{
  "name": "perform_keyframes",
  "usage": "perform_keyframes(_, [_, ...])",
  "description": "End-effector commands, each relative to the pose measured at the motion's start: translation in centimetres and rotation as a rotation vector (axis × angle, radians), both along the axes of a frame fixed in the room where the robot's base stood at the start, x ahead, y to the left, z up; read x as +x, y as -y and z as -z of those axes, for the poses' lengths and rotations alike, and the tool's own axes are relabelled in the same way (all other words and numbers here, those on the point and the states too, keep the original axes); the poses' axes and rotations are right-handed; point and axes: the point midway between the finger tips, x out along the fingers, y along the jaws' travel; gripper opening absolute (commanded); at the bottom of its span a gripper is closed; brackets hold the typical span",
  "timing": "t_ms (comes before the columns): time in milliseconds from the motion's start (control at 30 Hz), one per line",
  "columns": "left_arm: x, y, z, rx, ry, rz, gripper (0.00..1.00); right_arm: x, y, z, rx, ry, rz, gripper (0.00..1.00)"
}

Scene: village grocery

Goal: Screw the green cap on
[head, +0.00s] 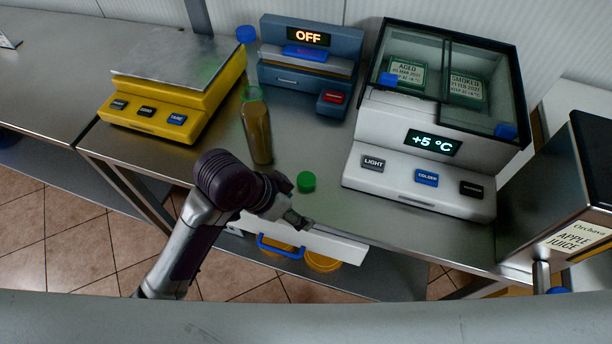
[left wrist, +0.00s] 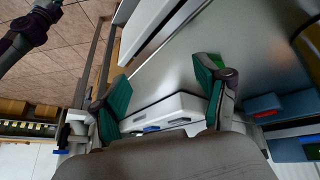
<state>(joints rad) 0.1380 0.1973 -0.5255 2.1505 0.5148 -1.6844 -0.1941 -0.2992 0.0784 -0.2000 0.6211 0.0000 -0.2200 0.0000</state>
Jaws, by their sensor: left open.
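The green cap (head: 306,182) lies on the steel counter in the head view, near the front edge. The bottle (head: 257,130) of brown liquid stands upright to its left and farther back, with a greenish neck and no cap on it. My left gripper (head: 301,221) is just in front of the cap, apart from it and empty. In the left wrist view my left gripper (left wrist: 163,95) shows its two green-padded fingers wide apart with nothing between them. Part of my other arm shows at that view's upper left, cut off by the edge.
A yellow scale (head: 172,117) stands at left and a blue device reading OFF (head: 309,72) behind. A white cooler (head: 420,180) is at right, near an apple juice dispenser (head: 560,215). A blue-capped clear bottle (head: 246,35) stands behind. An open drawer (head: 345,250) juts out below the counter.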

Motion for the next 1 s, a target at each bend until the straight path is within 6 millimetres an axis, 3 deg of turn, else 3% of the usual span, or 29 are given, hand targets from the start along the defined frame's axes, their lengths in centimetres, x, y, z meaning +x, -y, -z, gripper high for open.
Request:
perform_keyframes(200, [2.8,3.0,-3.0,0.066,0.042,0.279,0.74,-0.3,0.2,0.0,-0.002,-0.005,-0.001,0.00])
perform_keyframes(333, [4.2,3.8,-4.8,0.137,0.049,0.434,0.74,-0.3,0.2,0.0,-0.002,-0.005,-0.001,0.00])
perform_keyframes(700, [8.4,1.9,-10.1,0.357,0.018,0.691,0.74,-0.3,0.2,0.0,-0.002,-0.005,-0.001,0.00])
perform_keyframes(1000, [9.3,0.9,-11.6,0.408,0.000,0.729,0.74,-0.2,0.2,0.0,-0.003,-0.002,-0.001,0.00])
